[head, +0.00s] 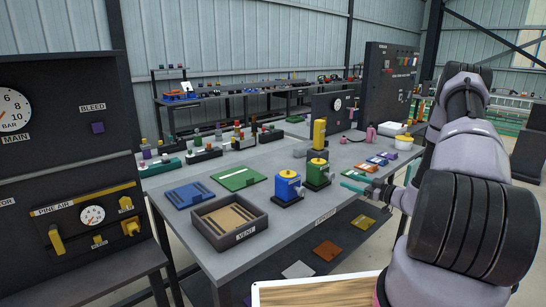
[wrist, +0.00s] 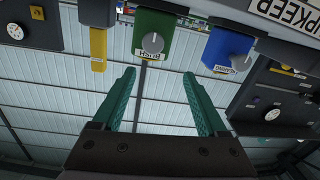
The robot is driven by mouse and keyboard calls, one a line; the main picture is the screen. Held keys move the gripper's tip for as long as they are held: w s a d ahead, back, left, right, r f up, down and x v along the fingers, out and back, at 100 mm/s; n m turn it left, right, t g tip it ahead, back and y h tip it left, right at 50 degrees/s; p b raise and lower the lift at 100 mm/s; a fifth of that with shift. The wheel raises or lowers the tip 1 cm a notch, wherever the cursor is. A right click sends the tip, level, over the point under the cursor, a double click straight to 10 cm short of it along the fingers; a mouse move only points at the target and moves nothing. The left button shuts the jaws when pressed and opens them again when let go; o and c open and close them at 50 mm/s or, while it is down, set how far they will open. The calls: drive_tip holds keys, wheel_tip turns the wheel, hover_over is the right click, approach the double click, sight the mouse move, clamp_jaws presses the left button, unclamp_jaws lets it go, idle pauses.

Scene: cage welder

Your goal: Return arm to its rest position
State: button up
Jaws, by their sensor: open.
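My gripper (head: 350,181) is at the right front edge of the near grey bench (head: 222,267), with its teal fingers pointing left in the head view. My arm reaches to it from the right side. In the wrist view my gripper (wrist: 159,73) has its two teal fingers spread wide apart, with nothing between them. The wrist view is upside down. It shows a green unit (wrist: 152,40) and a blue unit (wrist: 229,50) beyond the fingertips. The same green unit (head: 318,174) and blue unit (head: 287,187) stand on the bench left of my gripper.
An open tray (head: 262,225) marked VENT stands at the bench's front left. Blue (head: 189,194) and green (head: 238,178) plates lie behind it. A pink mug (head: 370,134) and white container (head: 403,142) stand near my arm. A dark gauge panel (head: 65,150) rises at left.

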drive_tip(key=s+a+r+n+g, duration=0.6)
drive_tip(key=a+r+n, duration=0.2)
drive_tip(key=r+n, duration=0.55)
drive_tip(key=s+a+r+n+g, duration=0.55)
drive_tip(key=a+r+n, duration=0.35)
drive_tip(key=n, duration=0.8)
drive_tip(key=s+d+r+n+t+h, duration=0.1)
drive_tip(key=s+r+n+t+h, duration=0.1)
drive_tip(key=s+r+n+h, duration=0.2)
drive_tip(key=s+d+r+n+t+h, duration=0.2)
drive_tip(key=s+r+n+h, duration=0.3)
drive_tip(key=s+r+n, duration=0.6)
drive_tip(key=shift+s+r+n+t, duration=0.15)
drive_tip(key=shift+s+n+t, duration=0.4)
drive_tip(key=shift+s+n, duration=4.05)
drive_tip(key=w+n, duration=0.3)
drive_tip(key=shift+w+d+n, duration=0.1)
drive_tip(key=shift+w+n, duration=0.25)
